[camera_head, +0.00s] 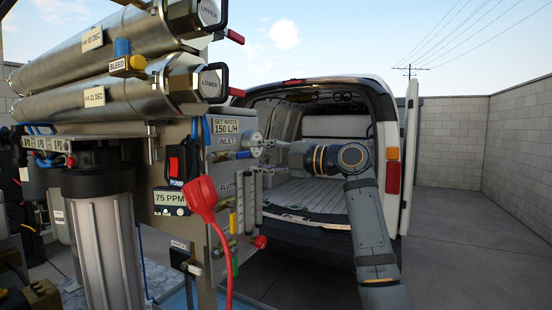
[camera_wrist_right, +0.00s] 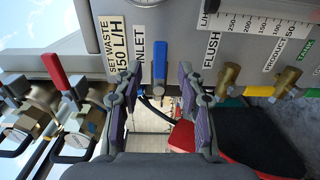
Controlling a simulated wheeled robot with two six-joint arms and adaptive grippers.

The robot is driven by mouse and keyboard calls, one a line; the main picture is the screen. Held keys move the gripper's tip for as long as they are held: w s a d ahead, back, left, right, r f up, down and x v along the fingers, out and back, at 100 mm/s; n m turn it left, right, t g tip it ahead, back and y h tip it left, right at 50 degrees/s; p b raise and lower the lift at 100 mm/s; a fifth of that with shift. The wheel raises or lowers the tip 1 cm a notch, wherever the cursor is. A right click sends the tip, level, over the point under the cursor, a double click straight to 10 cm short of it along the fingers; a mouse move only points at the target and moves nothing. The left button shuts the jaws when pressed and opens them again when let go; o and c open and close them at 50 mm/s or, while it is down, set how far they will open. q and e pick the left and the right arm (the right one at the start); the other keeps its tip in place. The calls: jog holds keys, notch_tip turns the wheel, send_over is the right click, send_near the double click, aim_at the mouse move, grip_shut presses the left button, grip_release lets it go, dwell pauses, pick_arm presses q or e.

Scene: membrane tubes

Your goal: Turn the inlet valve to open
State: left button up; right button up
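The inlet valve's blue lever handle (camera_wrist_right: 160,62) shows in the right wrist view beside the INLET label (camera_wrist_right: 139,50) on the grey panel. In the head view the blue handle (camera_head: 243,155) is small and partly hidden near the panel's right edge. My right gripper (camera_wrist_right: 158,72) is open, with its two dark fingers on either side of the blue handle in the picture. I cannot tell whether they touch it. In the head view the right gripper (camera_head: 262,146) is at the panel edge, its arm coming from the right. My left gripper is not in view.
Yellow-handled (camera_wrist_right: 228,76) and green-handled (camera_wrist_right: 310,92) valves are right of the inlet handle. A red lever (camera_wrist_right: 55,70) is left. Steel tubes (camera_head: 95,90) lie above; an open van (camera_head: 320,190) stands behind.

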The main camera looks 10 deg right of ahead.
jog(key=v, duration=0.6)
jog(key=shift+s+d, duration=0.2)
